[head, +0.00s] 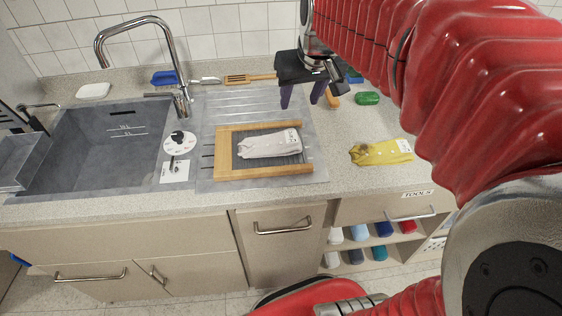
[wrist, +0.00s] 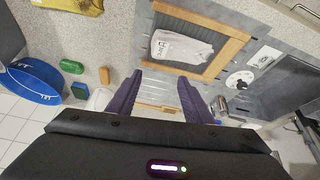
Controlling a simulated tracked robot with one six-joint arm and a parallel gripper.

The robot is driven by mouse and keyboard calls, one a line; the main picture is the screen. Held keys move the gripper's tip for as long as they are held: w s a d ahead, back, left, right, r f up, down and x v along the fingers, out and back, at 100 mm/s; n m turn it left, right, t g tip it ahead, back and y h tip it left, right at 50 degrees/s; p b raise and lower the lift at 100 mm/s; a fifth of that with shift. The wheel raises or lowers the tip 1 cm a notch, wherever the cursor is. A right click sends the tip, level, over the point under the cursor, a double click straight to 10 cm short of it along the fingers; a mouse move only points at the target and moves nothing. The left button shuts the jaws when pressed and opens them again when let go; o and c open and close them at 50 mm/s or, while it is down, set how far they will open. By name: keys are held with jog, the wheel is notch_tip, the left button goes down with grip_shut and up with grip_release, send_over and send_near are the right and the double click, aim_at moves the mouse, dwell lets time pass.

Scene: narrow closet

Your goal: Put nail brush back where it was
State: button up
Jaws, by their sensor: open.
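No object is clearly recognisable as the nail brush. A small orange-brown block (head: 333,99) lies on the counter just right of my gripper and may be it; the wrist view shows it left of the fingers (wrist: 104,76). A blue item (head: 165,77) behind the sink is another possibility, but its bristles cannot be made out. My gripper (head: 302,99) is open above the back of the counter, its purple fingers pointing down. In the wrist view the space between its fingertips (wrist: 161,78) is empty.
A wooden frame (head: 232,172) holding a pale cloth packet (head: 268,145) stands on the drainer. A green block (head: 367,98) and yellow packet (head: 382,152) lie to the right. A wooden utensil (head: 250,78) lies by the back wall. The sink (head: 90,150) and tall tap (head: 170,50) are left.

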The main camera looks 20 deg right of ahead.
jog(key=s+a+f, duration=0.2)
jog(key=s+a, duration=0.3)
jog(key=s, duration=0.3)
jog(key=s+a+f+n, duration=0.1)
jog(key=s+a+f, duration=0.2)
jog(key=s, duration=0.6)
jog(key=shift+a+t+y, duration=0.3)
jog(key=shift+a, duration=0.6)
